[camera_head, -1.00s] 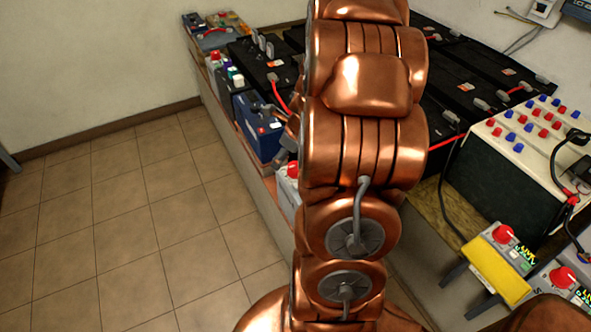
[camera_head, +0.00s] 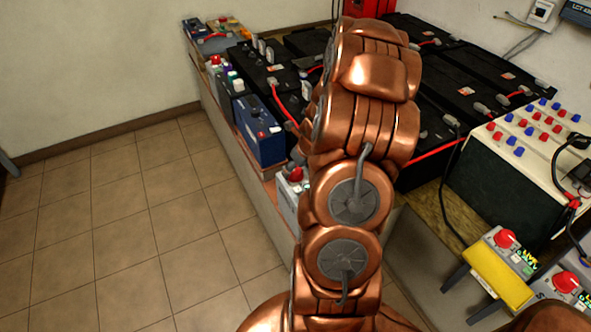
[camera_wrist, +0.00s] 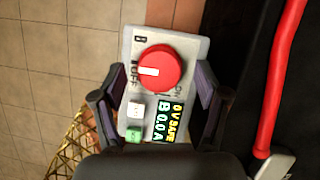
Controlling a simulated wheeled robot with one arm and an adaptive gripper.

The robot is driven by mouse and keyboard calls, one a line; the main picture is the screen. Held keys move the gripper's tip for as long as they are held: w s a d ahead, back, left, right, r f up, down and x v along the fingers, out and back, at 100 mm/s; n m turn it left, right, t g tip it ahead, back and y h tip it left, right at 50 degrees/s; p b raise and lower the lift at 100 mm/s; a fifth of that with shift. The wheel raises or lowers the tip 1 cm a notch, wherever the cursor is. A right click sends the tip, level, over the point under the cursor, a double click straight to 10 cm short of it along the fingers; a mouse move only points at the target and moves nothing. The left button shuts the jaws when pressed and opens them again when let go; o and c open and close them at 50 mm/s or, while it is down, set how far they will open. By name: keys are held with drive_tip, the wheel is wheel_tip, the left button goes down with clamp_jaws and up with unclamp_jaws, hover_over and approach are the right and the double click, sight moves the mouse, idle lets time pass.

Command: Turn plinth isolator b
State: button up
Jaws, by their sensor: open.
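In the wrist view, a pale grey isolator box marked B (camera_wrist: 190,47) carries a round red knob (camera_wrist: 158,68). The knob's white mark points left, towards the OFF lettering. Below it are a white button, a green button and a display (camera_wrist: 168,122) reading 0 V SAFE, B, 0.0 A. My gripper (camera_wrist: 157,88) is open, with one dark finger on each side of the box near the knob; I cannot tell whether they touch it. In the head view, a red-knobbed box (camera_head: 287,198) stands at the plinth's edge, partly hidden by my arm.
A blue battery (camera_head: 258,130) and black batteries with red cables stand around my arm. A red cable (camera_wrist: 286,75) runs right of the box in the wrist view. Other red-knobbed boxes (camera_head: 504,240) stand at the right. Tiled floor (camera_head: 120,220) is clear at left.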

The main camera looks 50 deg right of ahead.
drive_tip(key=shift+w+f, duration=0.25)
drive_tip(key=shift+f, duration=0.45)
drive_tip(key=shift+c, duration=0.4)
drive_tip(key=c, duration=1.1)
